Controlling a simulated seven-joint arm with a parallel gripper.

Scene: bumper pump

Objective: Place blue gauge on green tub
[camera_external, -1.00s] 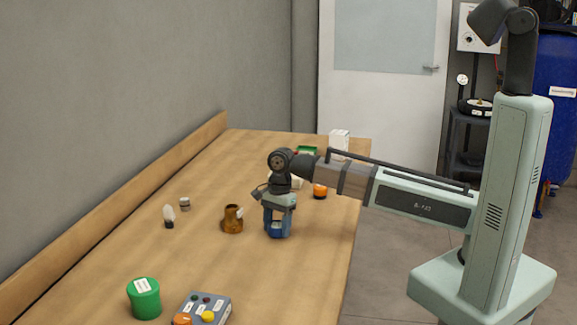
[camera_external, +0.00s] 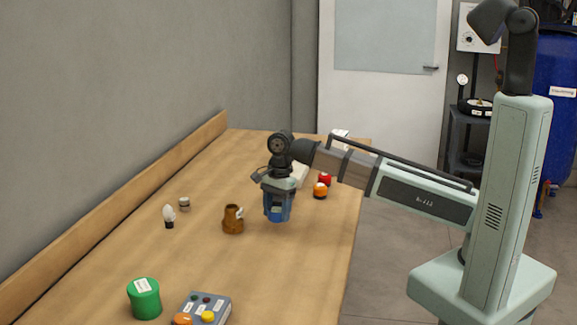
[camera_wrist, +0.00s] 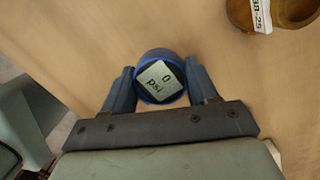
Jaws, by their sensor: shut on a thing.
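In the external view my gripper (camera_external: 278,208) holds the gauge (camera_external: 277,213) above the wooden table, right of the brown jug; the fingers partly cover the gauge. The green tub (camera_external: 145,299) stands upright at the near left of the table, with a white label on its top. It is well apart from my gripper and not in the wrist view.
The brown jug (camera_external: 233,219) stands close left of my gripper. A grey button box (camera_external: 205,308) lies right of the tub. A white bulb (camera_external: 169,215) and a small grey cap (camera_external: 184,203) are further left. Orange (camera_external: 320,190) and red (camera_external: 325,179) items stand behind. Table between jug and tub is clear.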

